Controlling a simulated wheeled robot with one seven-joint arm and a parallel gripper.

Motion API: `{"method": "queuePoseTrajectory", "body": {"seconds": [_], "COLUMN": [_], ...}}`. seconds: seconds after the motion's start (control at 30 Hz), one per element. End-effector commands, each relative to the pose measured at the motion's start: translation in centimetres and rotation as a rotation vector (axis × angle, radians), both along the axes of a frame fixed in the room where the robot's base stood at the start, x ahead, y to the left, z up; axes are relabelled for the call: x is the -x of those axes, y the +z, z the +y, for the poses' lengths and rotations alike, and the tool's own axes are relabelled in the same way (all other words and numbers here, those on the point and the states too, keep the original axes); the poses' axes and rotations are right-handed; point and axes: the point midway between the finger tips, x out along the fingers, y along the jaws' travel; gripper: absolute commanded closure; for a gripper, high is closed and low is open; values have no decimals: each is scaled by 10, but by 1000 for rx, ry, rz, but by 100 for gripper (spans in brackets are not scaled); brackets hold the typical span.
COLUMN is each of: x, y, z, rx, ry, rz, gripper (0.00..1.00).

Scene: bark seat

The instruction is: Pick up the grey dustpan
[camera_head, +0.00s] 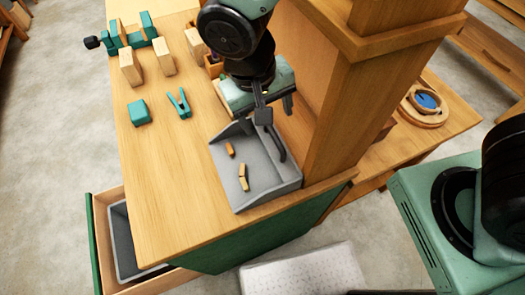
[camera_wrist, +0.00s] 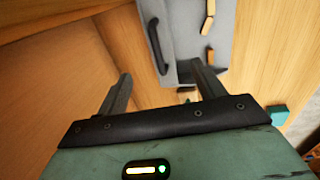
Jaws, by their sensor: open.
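The grey dustpan (camera_head: 224,160) lies flat on the wooden worktop beside the tall wooden post, with a few orange and tan pieces (camera_head: 243,178) in it. Its dark bar-like handle (camera_head: 278,148) runs along the pan's right side. In the wrist view the pan (camera_wrist: 185,25) is at the top, partly cut off, with the handle (camera_wrist: 155,42) at its left. My gripper (camera_head: 274,112) is open and empty above the dustpan's back end. In the wrist view the handle's near end appears between my fingertips (camera_wrist: 161,70); I cannot tell the height gap.
The wooden post (camera_head: 340,100) rises close on the right of the dustpan. Wooden blocks (camera_head: 131,67), a teal block (camera_head: 139,112) and a teal clamp (camera_head: 180,103) stand at the left and back. An open drawer (camera_head: 122,240) juts out at the lower left. Worktop left of the dustpan is clear.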

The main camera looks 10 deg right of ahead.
Motion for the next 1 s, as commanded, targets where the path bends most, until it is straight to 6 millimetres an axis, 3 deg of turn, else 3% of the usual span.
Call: {"method": "queuePoseTrajectory", "body": {"seconds": [0.1, 0.3, 0.57, 1.0], "x": [0, -2, -3, -7], "y": [-24, -53, -66, -111], "z": [-6, -11, -14, -21], "rx": [6, 3, 2, 1], "ry": [0, -1, 1, 0], "rz": [5, 3, 2, 1], "gripper": [31, 31, 31, 31]}}
